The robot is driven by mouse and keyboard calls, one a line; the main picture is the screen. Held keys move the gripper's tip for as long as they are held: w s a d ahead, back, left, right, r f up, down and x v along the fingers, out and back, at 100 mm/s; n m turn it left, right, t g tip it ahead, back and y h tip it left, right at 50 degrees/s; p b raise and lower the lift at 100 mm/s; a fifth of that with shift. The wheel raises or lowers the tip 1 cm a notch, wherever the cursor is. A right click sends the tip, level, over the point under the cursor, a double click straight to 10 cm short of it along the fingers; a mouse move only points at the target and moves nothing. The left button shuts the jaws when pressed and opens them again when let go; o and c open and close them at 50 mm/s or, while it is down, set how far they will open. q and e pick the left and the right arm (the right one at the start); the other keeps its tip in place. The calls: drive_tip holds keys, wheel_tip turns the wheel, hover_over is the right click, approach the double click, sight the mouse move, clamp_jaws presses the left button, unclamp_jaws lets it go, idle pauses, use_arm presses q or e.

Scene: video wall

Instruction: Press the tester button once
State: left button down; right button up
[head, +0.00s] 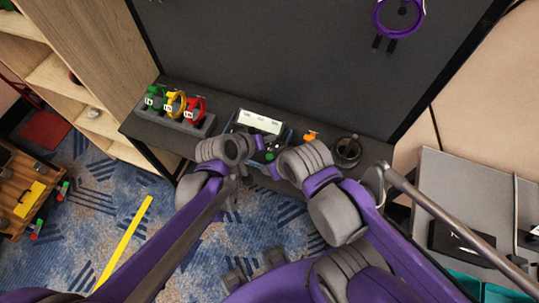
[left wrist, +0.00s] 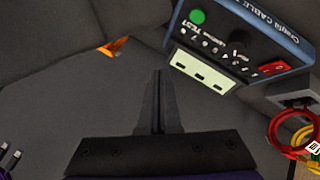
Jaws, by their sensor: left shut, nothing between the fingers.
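The cable tester (head: 258,123) is a blue-edged box with a dark face and a pale panel, standing on the dark shelf under the big screen. Its round green TEST button (left wrist: 197,17) shows clearly in the left wrist view; in the head view the green button (head: 269,156) sits low on the box, close to my arms. My left gripper (left wrist: 158,75) is shut and empty. Its fingertips point towards the tester's side of the picture and appear apart from the button. My arm links hide part of the tester's front in the head view. I cannot make out my right gripper.
A grey stand (head: 175,121) with green, yellow and red cable loops is left of the tester. An orange item (head: 310,135) and a dark round bowl-like item (head: 346,151) are to its right. A purple cable loop (head: 399,15) hangs on the screen.

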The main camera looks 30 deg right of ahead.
use_arm(q)
drive_tip(key=b, duration=0.5)
hover_over(268, 160)
wheel_tip(268, 160, down, 8)
drive_tip(key=shift+r, duration=0.1)
drive_tip(key=shift+f+b, duration=0.5)
drive_tip(key=shift+b, duration=0.1)
idle(1.3)
drive_tip(key=shift+f+b, duration=0.4)
drive_tip(key=shift+f+b, duration=0.35)
drive_tip(key=shift+f, duration=0.05)
idle(0.5)
drive_tip(key=shift+r, duration=0.15)
drive_tip(key=shift+r+p, duration=0.6)
drive_tip(key=shift+r, duration=0.1)
drive_tip(key=shift+r, duration=0.1)
